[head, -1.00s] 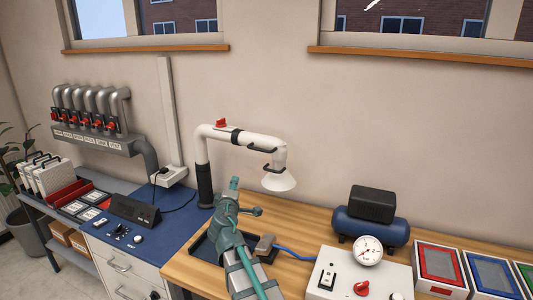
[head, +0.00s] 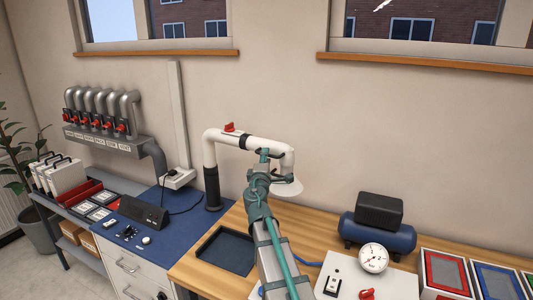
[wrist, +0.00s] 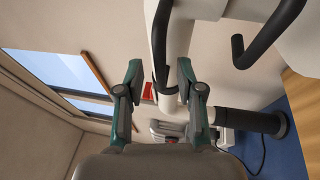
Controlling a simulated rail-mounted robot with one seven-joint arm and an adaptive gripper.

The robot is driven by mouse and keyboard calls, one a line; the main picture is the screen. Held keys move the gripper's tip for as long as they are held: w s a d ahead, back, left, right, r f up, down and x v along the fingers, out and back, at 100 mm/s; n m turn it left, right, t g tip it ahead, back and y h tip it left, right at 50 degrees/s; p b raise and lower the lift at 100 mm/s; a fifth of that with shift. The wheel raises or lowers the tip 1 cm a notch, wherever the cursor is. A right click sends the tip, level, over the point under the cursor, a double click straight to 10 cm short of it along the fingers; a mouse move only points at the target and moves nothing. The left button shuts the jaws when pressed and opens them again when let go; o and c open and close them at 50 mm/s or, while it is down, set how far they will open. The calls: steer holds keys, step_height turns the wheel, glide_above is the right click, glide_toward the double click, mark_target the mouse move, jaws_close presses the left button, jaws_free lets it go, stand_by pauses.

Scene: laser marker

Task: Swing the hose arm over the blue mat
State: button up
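The hose arm (head: 272,145) is a white bent tube on a black post (head: 212,187), with a red knob (head: 230,127) on top and a pale hood (head: 290,187) at its right end. The hood is above the wooden worktop, right of the blue mat (head: 180,235). My gripper (head: 264,154) is at the tube's outer part and partly hides it and the hood. In the wrist view my gripper (wrist: 160,68) is open, its teal fingers apart. A black bar (wrist: 160,42) and the white tube show between and beyond them; contact cannot be told. A curved black handle (wrist: 238,52) is to the right.
A black box (head: 145,211) and small parts lie on the mat. A dark tray (head: 225,250) sits left of my arm. A blue compressor (head: 375,235) and gauge panel (head: 345,285) stand to the right. A valve manifold (head: 105,140) is on the left wall.

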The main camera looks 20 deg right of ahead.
steer(key=shift+x, duration=1)
jaws_close()
